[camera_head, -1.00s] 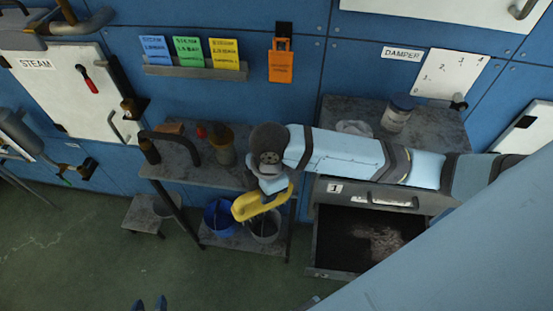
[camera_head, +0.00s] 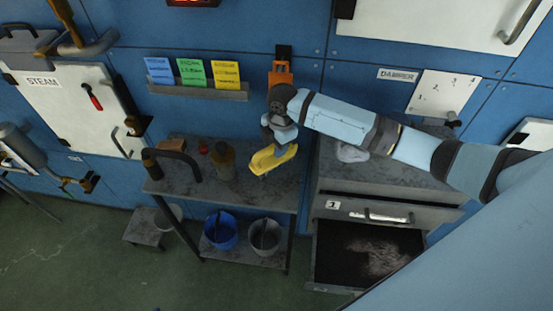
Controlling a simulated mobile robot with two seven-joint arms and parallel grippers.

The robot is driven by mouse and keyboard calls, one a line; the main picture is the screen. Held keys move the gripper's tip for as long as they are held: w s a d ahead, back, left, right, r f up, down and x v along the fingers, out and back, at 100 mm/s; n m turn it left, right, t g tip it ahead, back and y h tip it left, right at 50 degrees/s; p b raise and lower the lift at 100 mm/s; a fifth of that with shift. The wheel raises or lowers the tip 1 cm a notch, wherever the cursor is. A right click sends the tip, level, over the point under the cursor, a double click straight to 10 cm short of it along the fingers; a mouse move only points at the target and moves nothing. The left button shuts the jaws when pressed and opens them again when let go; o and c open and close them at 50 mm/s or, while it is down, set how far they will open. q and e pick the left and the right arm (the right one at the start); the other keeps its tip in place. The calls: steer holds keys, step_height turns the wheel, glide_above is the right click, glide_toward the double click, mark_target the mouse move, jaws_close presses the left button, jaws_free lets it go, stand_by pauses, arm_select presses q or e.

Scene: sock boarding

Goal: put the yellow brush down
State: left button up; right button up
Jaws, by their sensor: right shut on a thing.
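The yellow brush (camera_head: 266,162) is in my right gripper (camera_head: 283,147), which is shut on it. It shows over the right part of the grey side table's top (camera_head: 282,188). I cannot tell whether the brush touches the tabletop or hangs just above it. The gripper's fingertips are partly hidden by the brush and the wrist. My left gripper is out of view.
A jar (camera_head: 223,162) and a small red item (camera_head: 203,148) stand on the tabletop, left of the brush. A blue bucket (camera_head: 221,231) and a grey bucket (camera_head: 265,237) sit on the lower shelf. An open drawer (camera_head: 368,252) is at the right.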

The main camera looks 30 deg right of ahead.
mark_target(277, 162)
steer(key=f, duration=0.3)
steer(key=f+p, duration=0.1)
steer(key=f, duration=0.2)
steer(key=shift+s+a+f, duration=0.1)
steer(key=shift+s+a, duration=0.05)
steer(key=shift+s, duration=0.05)
steer(key=shift+w+f+p, duration=0.1)
steer(key=shift+f+p, duration=0.15)
steer(key=shift+p, duration=0.05)
steer(key=shift+f, duration=0.1)
steer(key=shift+f, duration=0.1)
steer(key=o, duration=0.8)
steer(key=shift+o, duration=0.2)
steer(key=r, duration=0.2)
steer(key=r+b, duration=0.1)
steer(key=r, duration=0.2)
steer(key=d+r, duration=0.1)
steer(key=r, duration=0.1)
steer(key=shift+w+r, duration=0.1)
steer(key=shift+r, duration=0.25)
